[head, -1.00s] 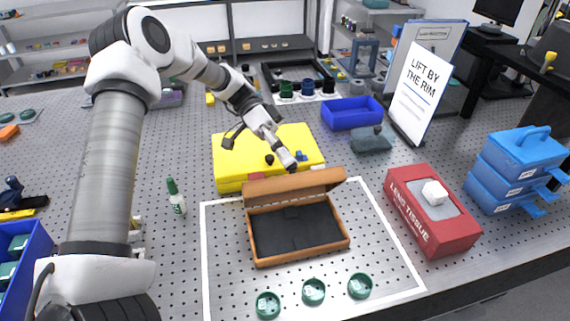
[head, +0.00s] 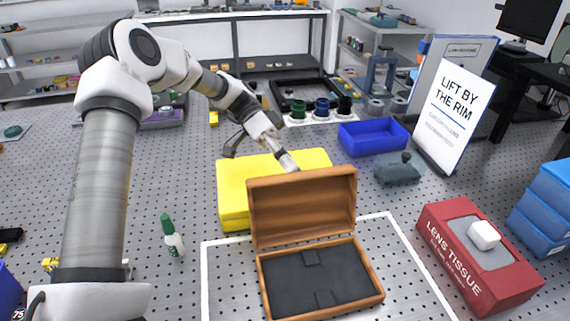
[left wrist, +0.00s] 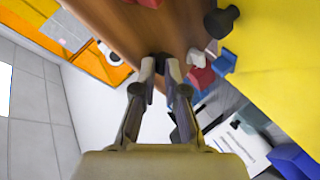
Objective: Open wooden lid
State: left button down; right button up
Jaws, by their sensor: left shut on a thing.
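The wooden lid (head: 303,208) stands raised at the back of the brown box, its inner face towards me in the head view. The wooden box (head: 316,276) below it is open, with a dark lining (head: 320,275) and small dark tabs. My left gripper (head: 289,165) is at the lid's top edge, left of the middle. In the left wrist view its fingertips (left wrist: 161,66) are close together at the edge of the brown wood (left wrist: 140,28). They are shut on the lid; the exact contact is partly hidden. My right gripper is not in view.
A yellow case (head: 233,187) lies right behind the lid. A red lens tissue box (head: 477,258) is to the right, a blue tray (head: 373,137) behind right, and a green-capped bottle (head: 171,236) to the left. A sign (head: 457,105) stands at the back right.

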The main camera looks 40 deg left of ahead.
aim_at(308, 197)
pick_arm(q)
jog(key=f, duration=0.3)
jog(key=shift+s+g, duration=0.3)
jog(key=shift+s, duration=0.05)
jog(key=shift+s+d+r, duration=0.1)
jog(key=shift+d, duration=0.05)
jog(key=c, duration=1.1)
grip_release()
jog(key=shift+w+d, duration=0.2)
jog(key=o, duration=0.4)
jog(key=shift+w+d, duration=0.35)
jog(key=shift+d, duration=0.1)
jog(key=shift+s+a+r, duration=0.15)
jog(key=shift+s+a, duration=0.05)
jog(key=shift+s, duration=0.05)
jog(key=shift+c, duration=1.2)
jog(key=shift+w+a, duration=0.1)
jog(key=shift+a, duration=0.05)
